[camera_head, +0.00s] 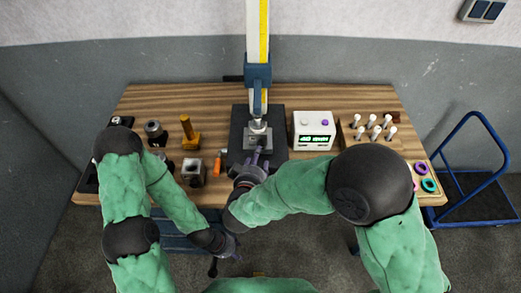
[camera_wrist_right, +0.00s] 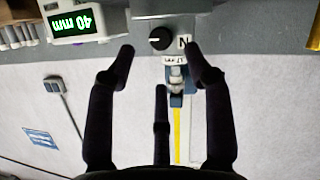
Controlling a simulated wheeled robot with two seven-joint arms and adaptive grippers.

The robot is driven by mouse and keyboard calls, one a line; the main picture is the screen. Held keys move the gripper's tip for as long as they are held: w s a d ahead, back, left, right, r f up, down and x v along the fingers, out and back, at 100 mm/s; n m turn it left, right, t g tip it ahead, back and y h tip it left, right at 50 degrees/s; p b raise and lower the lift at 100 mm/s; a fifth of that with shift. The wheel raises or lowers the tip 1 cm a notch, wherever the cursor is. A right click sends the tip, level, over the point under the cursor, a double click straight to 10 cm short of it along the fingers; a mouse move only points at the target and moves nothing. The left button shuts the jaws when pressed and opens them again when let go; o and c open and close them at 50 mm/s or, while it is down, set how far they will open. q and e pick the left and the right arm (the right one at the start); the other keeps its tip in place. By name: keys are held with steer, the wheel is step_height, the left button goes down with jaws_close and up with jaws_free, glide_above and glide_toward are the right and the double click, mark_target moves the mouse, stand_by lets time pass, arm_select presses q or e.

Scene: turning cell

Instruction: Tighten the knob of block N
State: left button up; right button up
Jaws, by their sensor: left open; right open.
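Block N is the grey block (camera_head: 250,141) on the dark plate under the tall gauge column. In the right wrist view its grey face carries a black round knob (camera_wrist_right: 160,39) with a white pointer mark, and the letter N (camera_wrist_right: 184,41) beside it. My right gripper (camera_head: 261,158) is just in front of the block in the head view. In the right wrist view its fingers (camera_wrist_right: 160,62) are spread and empty, with the knob beyond the fingertips and apart from them. My left gripper (camera_head: 226,254) is open and low, in front of the bench edge, away from the block.
The tall gauge column (camera_head: 257,74) stands behind the block. Right of the dark plate (camera_head: 240,120) are a white display box (camera_head: 313,125) and a rack of several white-topped pins. Left are an orange-handled tool (camera_head: 218,165), a metal block (camera_head: 193,171) and a brass piece (camera_head: 188,133).

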mark_target(261, 144)
steer(key=b+x, duration=0.1)
steer(key=x, duration=0.5)
steer(key=shift+w, duration=0.1)
steer(key=shift+f, duration=0.15)
jaws_close()
